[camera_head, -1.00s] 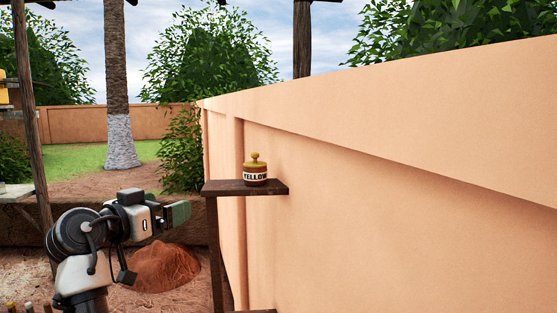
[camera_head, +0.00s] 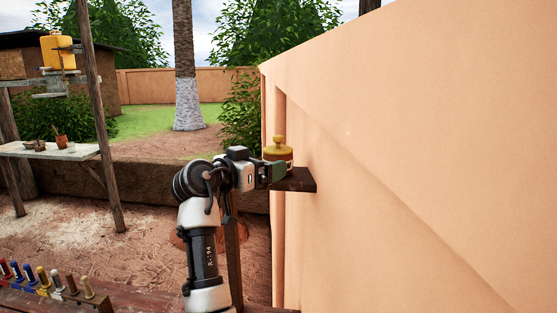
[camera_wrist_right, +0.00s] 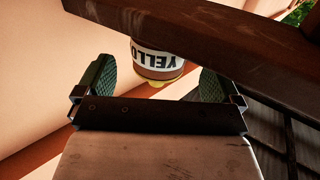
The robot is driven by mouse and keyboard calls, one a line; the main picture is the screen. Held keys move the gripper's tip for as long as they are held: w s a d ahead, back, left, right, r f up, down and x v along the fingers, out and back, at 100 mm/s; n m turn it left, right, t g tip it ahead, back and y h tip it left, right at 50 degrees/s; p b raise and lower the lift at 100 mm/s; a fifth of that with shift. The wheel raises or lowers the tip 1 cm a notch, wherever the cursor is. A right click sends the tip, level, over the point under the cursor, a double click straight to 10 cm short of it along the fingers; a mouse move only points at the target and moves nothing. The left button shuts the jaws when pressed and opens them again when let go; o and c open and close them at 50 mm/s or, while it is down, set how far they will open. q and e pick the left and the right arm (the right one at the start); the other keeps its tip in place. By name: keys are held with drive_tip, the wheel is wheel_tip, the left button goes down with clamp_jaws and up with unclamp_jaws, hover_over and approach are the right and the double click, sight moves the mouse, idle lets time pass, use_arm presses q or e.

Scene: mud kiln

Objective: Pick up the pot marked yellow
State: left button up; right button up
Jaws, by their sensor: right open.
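The pot marked yellow (camera_head: 279,151) has a yellow knobbed lid and stands upright on a dark wooden shelf (camera_head: 300,181) by the wall. My right gripper (camera_head: 279,171) is at the shelf, just in front of the pot, and hides its lower part and label in the head view. In the right wrist view the pot (camera_wrist_right: 152,60) appears upside down, its label partly readable, between the two green finger pads of the open gripper (camera_wrist_right: 160,80). The pads stand apart from the pot on both sides. My left gripper is not in view.
A tall plaster wall (camera_head: 420,160) runs close along the right. Small colored-top tools (camera_head: 45,282) stand in a rack at the lower left. A white table (camera_head: 50,151) with small vessels and a yellow container (camera_head: 58,52) are farther left.

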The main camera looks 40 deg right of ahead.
sight(268, 162)
drive_tip(key=shift+d+p, duration=0.45)
drive_tip(key=shift+d, duration=0.45)
drive_tip(key=d, duration=0.1)
drive_tip(key=d+p, duration=0.2)
drive_tip(key=shift+w, duration=0.25)
drive_tip(key=shift+d+f, duration=0.25)
drive_tip(key=shift+d, duration=0.25)
drive_tip(key=shift+a, duration=0.15)
drive_tip(key=c, duration=0.4)
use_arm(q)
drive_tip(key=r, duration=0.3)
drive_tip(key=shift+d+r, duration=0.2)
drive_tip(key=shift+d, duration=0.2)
use_arm(e)
drive_tip(key=c, duration=1)
